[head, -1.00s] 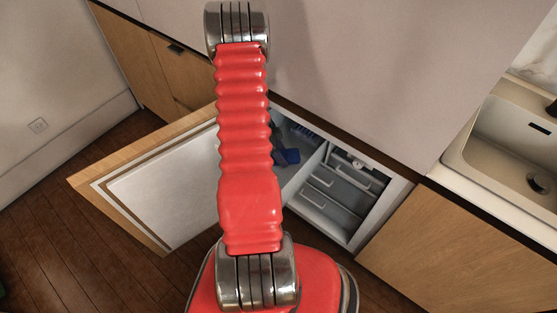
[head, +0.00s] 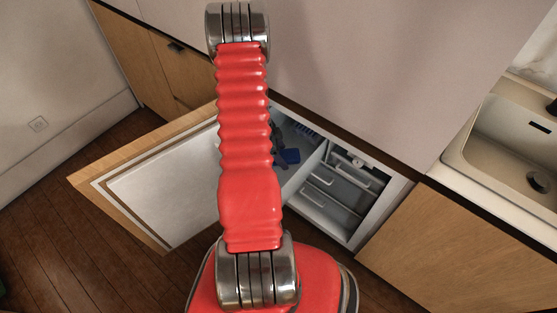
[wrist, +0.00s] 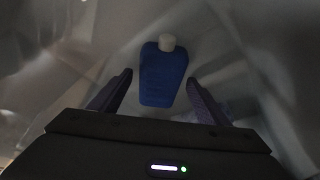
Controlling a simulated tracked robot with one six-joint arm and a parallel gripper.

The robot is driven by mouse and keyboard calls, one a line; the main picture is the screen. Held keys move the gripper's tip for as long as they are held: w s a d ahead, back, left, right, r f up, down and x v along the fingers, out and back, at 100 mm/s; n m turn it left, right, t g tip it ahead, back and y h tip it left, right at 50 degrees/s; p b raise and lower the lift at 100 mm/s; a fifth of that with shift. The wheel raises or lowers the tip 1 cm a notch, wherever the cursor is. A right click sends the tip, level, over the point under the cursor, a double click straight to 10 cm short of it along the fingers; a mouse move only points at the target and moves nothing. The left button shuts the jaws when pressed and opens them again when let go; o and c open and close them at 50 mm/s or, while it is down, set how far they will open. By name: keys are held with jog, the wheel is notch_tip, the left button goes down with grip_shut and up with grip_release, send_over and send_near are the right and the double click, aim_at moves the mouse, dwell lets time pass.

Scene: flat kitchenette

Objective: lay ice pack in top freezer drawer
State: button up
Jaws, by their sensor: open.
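The ice pack (wrist: 163,78) is a flat blue pack with a white cap. In the wrist view it lies between and just beyond the spread fingers of my gripper (wrist: 158,84), which is open; whether they touch it I cannot tell. In the head view a small blue shape, apparently the ice pack (head: 290,156), shows inside the open unit, left of the freezer drawers. My gripper is mostly hidden there behind my red arm. The freezer drawers (head: 336,188) have pale handles and sit in the right part of the unit.
The unit's open door (head: 160,190) stands out to the left over the wooden floor. A sink (head: 505,140) and a wooden cabinet front (head: 455,250) are at the right.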

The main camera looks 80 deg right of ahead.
dwell(0.3)
jog(key=v, duration=1.3)
jog(key=shift+w+a+r, duration=0.1)
jog(key=shift+w+r, duration=0.15)
dwell(0.4)
